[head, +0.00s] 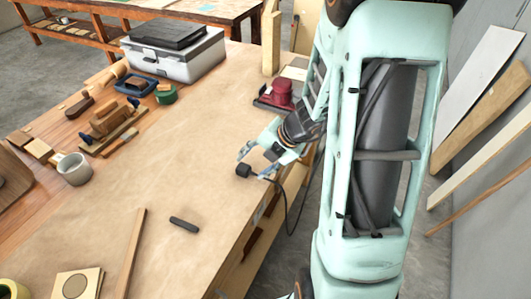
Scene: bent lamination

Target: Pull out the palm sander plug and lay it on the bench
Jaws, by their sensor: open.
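The red palm sander (275,93) stands near the right edge of the bench (190,130), beyond my gripper. A black plug (243,170) shows at the bench's right edge, right by my gripper's fingertips. Its dark cord (288,215) runs right and hangs down past the edge. My gripper (255,162) is open, with one finger above the plug and the other to its right, in the picture. I cannot tell whether a finger touches the plug or whether the plug rests on the bench. No socket shows clearly.
A dark bar (184,224) and a wooden strip (131,252) lie on the near bench. A mug (73,168), a wooden plane (110,118) and a grey case (174,55) stand to the left and back. The middle of the bench is clear. Boards (480,105) lean on the right wall.

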